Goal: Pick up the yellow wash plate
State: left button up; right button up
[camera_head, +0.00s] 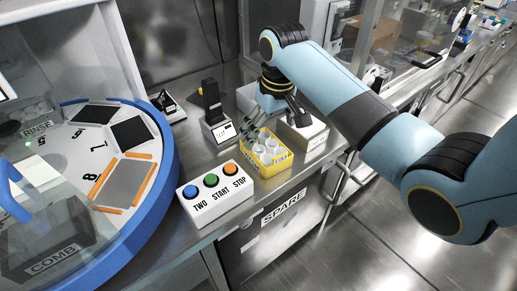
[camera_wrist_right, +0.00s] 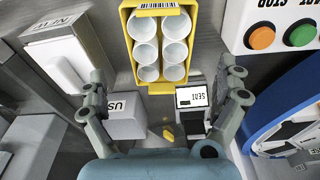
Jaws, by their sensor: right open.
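The yellow wash plate (camera_head: 268,168) is a yellow holder with several white round cups, standing on the metal bench behind the button box. In the right wrist view, the wash plate (camera_wrist_right: 127,50) is at the top centre, with a barcode label and a yellow tab on its near edge. My right gripper (camera_head: 272,119) is open and empty, just behind and above the plate in the head view. In the wrist view its fingers (camera_wrist_right: 164,72) are spread wide to either side of the plate's near end; I see no contact. My left gripper is not in view.
A white button box (camera_head: 215,202) stands close in front of the plate. A white box (camera_head: 305,133) is close on its right, and a small black-and-white device (camera_head: 216,128) is behind left. The blue-rimmed round machine (camera_head: 168,160) fills the left.

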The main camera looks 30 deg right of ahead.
aim_at(266, 146)
jog(key=f, duration=0.2)
jog(key=w+f, duration=0.1)
jog(key=f, duration=0.4)
jog(key=shift+w+f, duration=0.15)
jog(key=shift+f, duration=0.05)
jog(key=c, duration=1.1)
jog(key=shift+r, duration=0.15)
